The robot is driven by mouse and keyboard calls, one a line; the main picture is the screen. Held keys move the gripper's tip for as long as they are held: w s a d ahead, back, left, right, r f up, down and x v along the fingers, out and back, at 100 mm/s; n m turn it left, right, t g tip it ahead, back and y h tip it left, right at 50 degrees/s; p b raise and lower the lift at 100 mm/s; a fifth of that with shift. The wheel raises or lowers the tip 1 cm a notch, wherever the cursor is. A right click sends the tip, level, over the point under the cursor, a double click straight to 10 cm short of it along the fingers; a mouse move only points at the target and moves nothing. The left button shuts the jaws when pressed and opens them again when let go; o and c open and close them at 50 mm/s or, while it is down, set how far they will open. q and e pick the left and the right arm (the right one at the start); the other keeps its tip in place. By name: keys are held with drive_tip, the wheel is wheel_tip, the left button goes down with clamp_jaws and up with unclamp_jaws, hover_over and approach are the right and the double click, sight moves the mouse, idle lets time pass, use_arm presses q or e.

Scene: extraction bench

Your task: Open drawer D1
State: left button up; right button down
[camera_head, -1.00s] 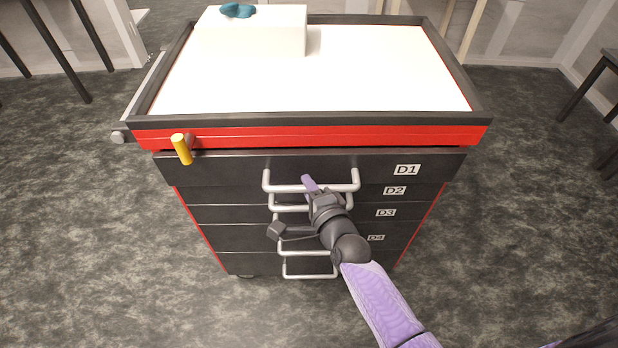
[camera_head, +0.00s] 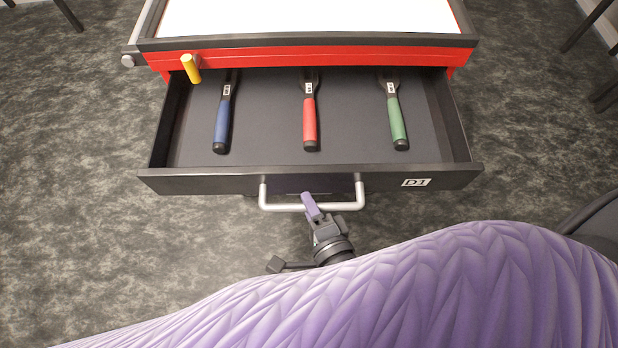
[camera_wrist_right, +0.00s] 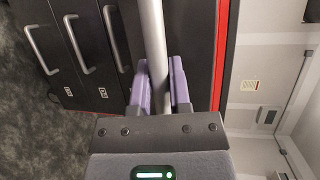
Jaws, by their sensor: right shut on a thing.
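Drawer D1 (camera_head: 240,182) is pulled out, and its inside shows below the red edge of the cabinet top. Its silver bar handle (camera_head: 283,207) runs along the front, left of the D1 label (camera_head: 416,182). My right gripper (camera_head: 311,205) is at the middle of the handle. In the right wrist view the purple fingers (camera_wrist_right: 158,92) stand on both sides of the handle bar (camera_wrist_right: 153,50) and are shut on it. The left gripper is not in view.
In the drawer lie a blue-handled tool (camera_head: 222,122), a red-handled tool (camera_head: 310,120) and a green-handled tool (camera_head: 397,120). A yellow peg (camera_head: 191,69) sticks out from the cabinet's red edge (camera_head: 300,57). Other drawer handles (camera_wrist_right: 77,45) show in the wrist view.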

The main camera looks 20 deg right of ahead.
drive_tip(key=shift+s+a, duration=0.15)
drive_tip(key=shift+s, duration=0.45)
drive_tip(key=shift+s+a, duration=0.15)
drive_tip(key=shift+s, duration=0.4)
drive_tip(key=c, duration=0.6)
unclamp_jaws()
